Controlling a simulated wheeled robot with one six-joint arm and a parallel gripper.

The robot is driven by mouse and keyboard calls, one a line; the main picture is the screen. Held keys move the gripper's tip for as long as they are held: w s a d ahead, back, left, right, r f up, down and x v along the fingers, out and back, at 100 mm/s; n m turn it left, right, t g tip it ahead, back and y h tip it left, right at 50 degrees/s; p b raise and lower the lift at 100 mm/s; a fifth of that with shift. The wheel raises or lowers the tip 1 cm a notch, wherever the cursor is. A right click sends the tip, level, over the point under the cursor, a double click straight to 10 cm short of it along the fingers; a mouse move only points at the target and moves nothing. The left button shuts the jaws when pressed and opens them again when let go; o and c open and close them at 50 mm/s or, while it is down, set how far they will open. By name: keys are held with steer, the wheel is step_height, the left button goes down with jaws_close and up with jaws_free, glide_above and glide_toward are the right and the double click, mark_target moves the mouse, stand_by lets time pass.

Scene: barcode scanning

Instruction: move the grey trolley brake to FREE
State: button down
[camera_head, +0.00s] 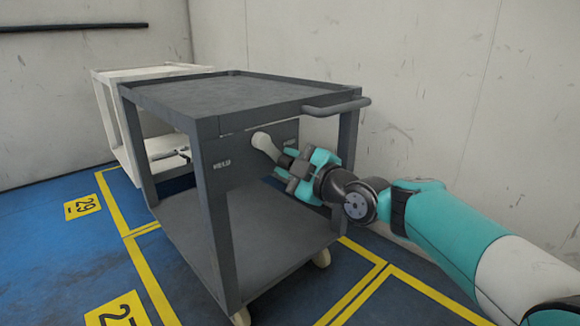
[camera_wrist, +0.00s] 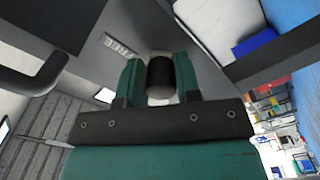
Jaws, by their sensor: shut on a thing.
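The grey trolley (camera_head: 225,92) stands in the middle of the head view. Its side panel bears a HELD label (camera_head: 222,164) at left and a FREE label at right, which reads in the wrist view (camera_wrist: 122,45). The brake lever (camera_head: 266,146) has a pale shaft and sticks out from the panel between these labels. Its dark grip (camera_wrist: 160,72) is between the fingers of my gripper (camera_head: 298,170), which is shut on it. The fingers also show in the wrist view (camera_wrist: 159,78). I cannot tell exactly which setting the lever is at.
A trolley handle (camera_head: 336,106) juts out above my gripper. A white trolley (camera_head: 108,95) stands behind at left. The wall (camera_head: 420,100) is close on the right. The blue floor (camera_head: 60,250) with yellow lines is clear at front left.

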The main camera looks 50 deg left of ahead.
steer(key=shift+w+f+n, duration=0.3)
steer(key=shift+w, duration=0.1)
steer(key=shift+r, duration=0.1)
steer(key=c, duration=0.9)
jaws_free()
steer(key=shift+r, duration=0.15)
steer(key=shift+d, duration=0.15)
steer(key=d+p, duration=0.2)
steer(key=d, duration=0.3)
steer(key=w+d+p, duration=0.1)
steer(key=d+p, duration=0.1)
steer(key=d, duration=0.4)
steer(key=d+p, duration=0.2)
steer(key=d, duration=0.4)
steer(key=shift+w+d, duration=0.1)
steer(key=shift+w, duration=0.15)
steer(key=shift+r, duration=0.1)
